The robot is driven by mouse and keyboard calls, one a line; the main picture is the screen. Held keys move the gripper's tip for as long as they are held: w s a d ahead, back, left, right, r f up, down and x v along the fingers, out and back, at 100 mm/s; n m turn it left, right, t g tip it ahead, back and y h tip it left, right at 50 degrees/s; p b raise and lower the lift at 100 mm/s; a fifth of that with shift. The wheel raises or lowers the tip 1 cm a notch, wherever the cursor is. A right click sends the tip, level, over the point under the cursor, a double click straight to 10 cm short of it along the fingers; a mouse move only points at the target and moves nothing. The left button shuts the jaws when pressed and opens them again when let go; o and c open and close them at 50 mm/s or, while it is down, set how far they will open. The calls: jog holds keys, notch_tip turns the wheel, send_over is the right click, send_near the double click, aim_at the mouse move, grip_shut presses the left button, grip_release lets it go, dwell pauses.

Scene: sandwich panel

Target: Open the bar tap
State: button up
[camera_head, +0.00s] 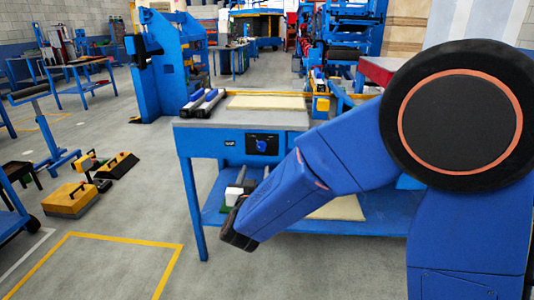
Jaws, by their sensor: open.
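A small black panel with a round blue knob (262,146) is on the front of the grey-topped workbench, below its top edge. A small dark label is beside it at the left. I cannot tell from this view whether this knob is the bar tap, and no other tap is clear. My blue arm crosses the front of the bench from the right and slopes down to a dark end at the lower left. My gripper's fingers do not show. The dark end overlaps the bench's lower shelf in the picture; the knob is above it, unobstructed.
The workbench (193,123) has a pale board (267,102) and two grey-black rails (205,104) on top. Its blue lower shelf (375,222) holds small items. A yellow box (72,199) is on the floor at left. Open floor lies in front, with yellow lines.

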aim_at(261, 149)
jog(key=w, duration=1.7)
jog(key=shift+w+d, duration=0.1)
jog(key=shift+d, duration=0.2)
jog(key=shift+c, duration=0.4)
jog(key=c, duration=1)
